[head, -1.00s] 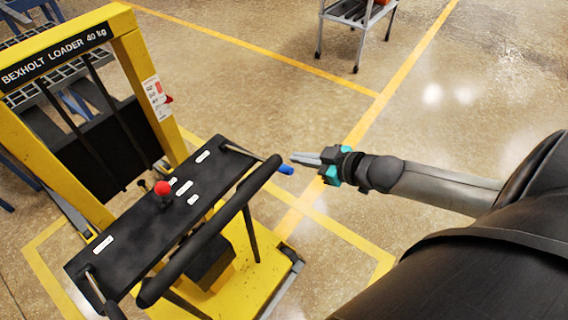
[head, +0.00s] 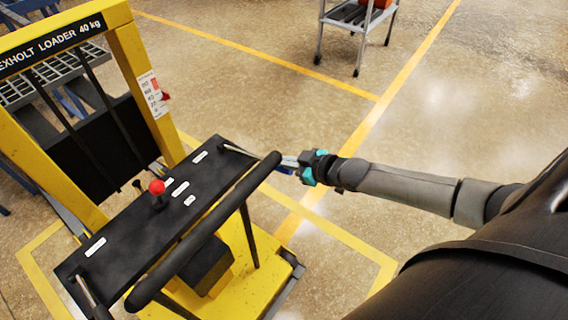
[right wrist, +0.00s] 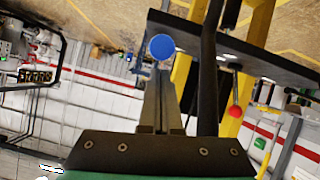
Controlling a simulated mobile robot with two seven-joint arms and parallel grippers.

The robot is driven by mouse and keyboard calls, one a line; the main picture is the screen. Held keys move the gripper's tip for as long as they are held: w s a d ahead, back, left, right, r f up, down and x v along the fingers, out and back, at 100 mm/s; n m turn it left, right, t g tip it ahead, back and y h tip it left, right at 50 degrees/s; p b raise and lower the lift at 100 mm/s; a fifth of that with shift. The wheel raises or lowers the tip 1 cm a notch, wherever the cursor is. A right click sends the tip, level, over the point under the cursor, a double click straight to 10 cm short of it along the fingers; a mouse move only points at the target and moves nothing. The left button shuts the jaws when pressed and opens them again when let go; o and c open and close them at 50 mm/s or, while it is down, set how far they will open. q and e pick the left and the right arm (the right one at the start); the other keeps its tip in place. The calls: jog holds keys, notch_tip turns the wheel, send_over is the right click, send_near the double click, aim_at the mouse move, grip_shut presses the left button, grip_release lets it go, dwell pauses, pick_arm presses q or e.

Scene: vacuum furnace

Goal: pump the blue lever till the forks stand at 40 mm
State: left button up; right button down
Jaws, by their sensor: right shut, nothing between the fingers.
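The yellow loader (head: 122,50) stands at the left with its black top panel (head: 120,224). The forks are not clearly visible. My left gripper is not in view.
A red knob (head: 157,187) stands up from the black panel. A grey trolley (head: 356,18) is at the back. Yellow floor lines (head: 345,240) run around the loader. The floor right of the loader is clear apart from my right arm.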

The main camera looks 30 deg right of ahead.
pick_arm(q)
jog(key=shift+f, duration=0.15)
pick_arm(e)
jog(key=shift+f, duration=0.25)
